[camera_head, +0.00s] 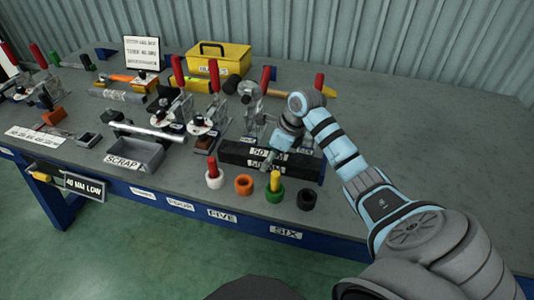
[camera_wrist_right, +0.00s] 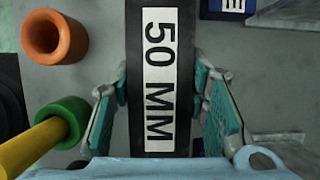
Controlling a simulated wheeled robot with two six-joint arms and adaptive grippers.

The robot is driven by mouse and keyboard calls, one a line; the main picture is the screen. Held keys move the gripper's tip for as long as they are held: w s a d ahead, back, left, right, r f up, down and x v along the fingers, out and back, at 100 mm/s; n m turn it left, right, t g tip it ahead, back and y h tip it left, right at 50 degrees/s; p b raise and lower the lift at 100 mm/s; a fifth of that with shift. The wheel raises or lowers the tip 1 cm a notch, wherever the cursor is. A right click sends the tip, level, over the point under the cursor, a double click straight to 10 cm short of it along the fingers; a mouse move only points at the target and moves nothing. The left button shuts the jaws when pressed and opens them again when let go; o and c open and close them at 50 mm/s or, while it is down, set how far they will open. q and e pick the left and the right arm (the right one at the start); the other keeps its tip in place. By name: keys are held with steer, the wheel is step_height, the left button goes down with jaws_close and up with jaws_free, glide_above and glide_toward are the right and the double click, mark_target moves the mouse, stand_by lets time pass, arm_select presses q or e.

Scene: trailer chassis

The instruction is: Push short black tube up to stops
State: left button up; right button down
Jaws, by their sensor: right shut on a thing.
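A black square tube with a white "50 MM" label (camera_wrist_right: 133,100) runs up the middle of the right wrist view. My right gripper (camera_wrist_right: 163,92) is shut on it, its green-padded fingers on either side of the label. In the head view, black tubing (camera_head: 235,157) with "50" labels lies along the front of the bench, and my right gripper (camera_head: 272,157) reaches down onto it from the right. The arm and gripper hide part of the tubing. The stops cannot be made out clearly. My left gripper is not in view.
Red-handled toggle clamps (camera_head: 180,75) stand behind the tubing. In front are a red post in a white ring (camera_head: 214,178), an orange ring (camera_head: 244,184), a yellow post in a green ring (camera_head: 275,187) and a black ring (camera_head: 306,199). A scrap tray (camera_head: 135,155) is left. The bench's right is clear.

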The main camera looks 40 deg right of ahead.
steer(key=shift+w+d, duration=0.1)
steer(key=shift+d, duration=0.3)
steer(key=c, duration=0.8)
jaws_free()
steer(key=shift+d, duration=0.1)
steer(key=shift+c, duration=0.2)
steer(key=shift+r, duration=0.2)
step_height(320, 180, up, 10)
steer(key=shift+f, duration=0.15)
